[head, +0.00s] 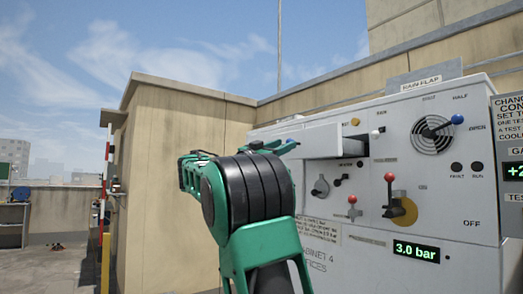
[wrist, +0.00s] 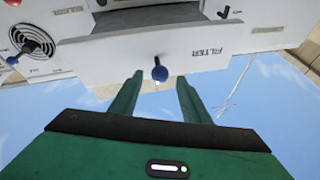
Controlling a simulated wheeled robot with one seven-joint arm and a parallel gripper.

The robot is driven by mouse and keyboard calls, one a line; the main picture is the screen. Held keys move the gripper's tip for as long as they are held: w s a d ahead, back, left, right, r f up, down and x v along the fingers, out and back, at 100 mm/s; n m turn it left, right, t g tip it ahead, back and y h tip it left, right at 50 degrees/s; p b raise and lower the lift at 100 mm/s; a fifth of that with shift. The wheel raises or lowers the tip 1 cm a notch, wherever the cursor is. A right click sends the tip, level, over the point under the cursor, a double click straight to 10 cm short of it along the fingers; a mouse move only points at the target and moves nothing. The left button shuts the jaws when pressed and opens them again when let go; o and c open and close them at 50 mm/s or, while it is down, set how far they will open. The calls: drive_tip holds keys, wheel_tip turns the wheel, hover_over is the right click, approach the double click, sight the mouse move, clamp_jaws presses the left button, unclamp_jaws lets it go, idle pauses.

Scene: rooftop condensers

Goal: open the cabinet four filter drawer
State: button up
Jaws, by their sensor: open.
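The filter drawer (head: 318,138) of cabinet 4 (head: 330,215) stands out from the cabinet's front, with a dark opening (head: 352,146) beside it. My gripper (head: 288,147) is at the drawer front in the head view. In the wrist view its two green fingers (wrist: 160,80) are apart, one on each side of the knob, with visible gaps. Contact with the knob cannot be told.
The panel has red-knobbed levers (head: 390,178), a round vent with a blue-knobbed lever (head: 458,119), a white knob (head: 376,133) and a 3.0 bar display (head: 415,251). A beige wall block (head: 190,110) stands left of the cabinet. Open roof floor (head: 50,270) lies farther left.

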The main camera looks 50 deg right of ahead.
drive_tip(key=v, duration=0.6)
drive_tip(key=shift+w+a, duration=0.2)
drive_tip(key=shift+a, duration=0.15)
drive_tip(key=shift+a+f, duration=0.1)
drive_tip(key=shift+f, duration=0.05)
idle(0.4)
